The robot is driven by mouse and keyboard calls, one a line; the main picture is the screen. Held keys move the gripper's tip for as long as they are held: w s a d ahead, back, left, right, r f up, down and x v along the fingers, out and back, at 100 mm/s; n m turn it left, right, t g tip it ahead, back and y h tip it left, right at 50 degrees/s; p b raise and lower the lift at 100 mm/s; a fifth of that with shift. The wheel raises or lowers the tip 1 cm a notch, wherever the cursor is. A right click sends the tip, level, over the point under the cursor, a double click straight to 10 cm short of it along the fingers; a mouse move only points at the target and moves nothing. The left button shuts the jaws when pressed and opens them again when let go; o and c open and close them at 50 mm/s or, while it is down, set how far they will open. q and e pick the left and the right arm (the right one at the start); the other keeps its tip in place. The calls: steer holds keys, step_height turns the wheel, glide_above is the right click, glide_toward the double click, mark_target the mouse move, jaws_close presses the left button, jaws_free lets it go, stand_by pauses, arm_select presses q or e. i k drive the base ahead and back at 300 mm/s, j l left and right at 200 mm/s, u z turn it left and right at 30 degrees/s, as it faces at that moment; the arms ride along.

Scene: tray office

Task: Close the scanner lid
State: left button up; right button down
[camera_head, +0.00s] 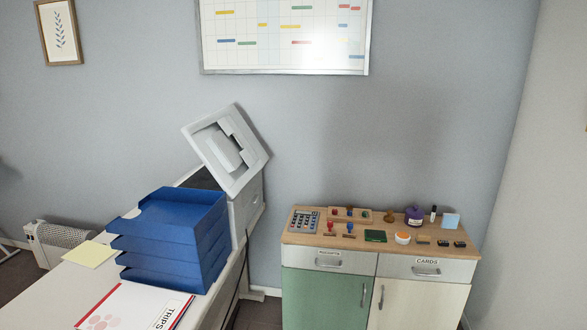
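The scanner (246,200) stands at the back end of the white desk, behind the blue trays. Its light grey lid (226,152) is raised and tilted up, with its underside facing me. A dark strip of the scanner bed (203,179) shows below the lid. Neither of my grippers is in view.
Blue stacked trays (172,240) stand in front of the scanner. A folder (135,308) and yellow paper (90,254) lie on the desk (75,285). A cabinet (325,295) with stamps on top stands right, across a narrow floor gap.

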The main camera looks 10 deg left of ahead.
mark_target(219, 152)
steer(key=i+l+u, duration=0.1)
steer(key=i+u, duration=0.3)
steer(key=i+l+u, duration=0.2)
steer(key=u, duration=0.2)
steer(key=i+l+u, duration=0.3)
steer(key=u, duration=0.15)
steer(key=i+l+u, duration=0.25)
steer(key=l+u, duration=0.15)
steer(key=i+l+u, duration=0.15)
steer(key=l+u, duration=0.25)
steer(key=i+l+u, duration=0.1)
steer(key=l+u, duration=0.2)
steer(key=l, duration=0.2)
steer(key=l+u, duration=0.35)
steer(key=l, duration=0.2)
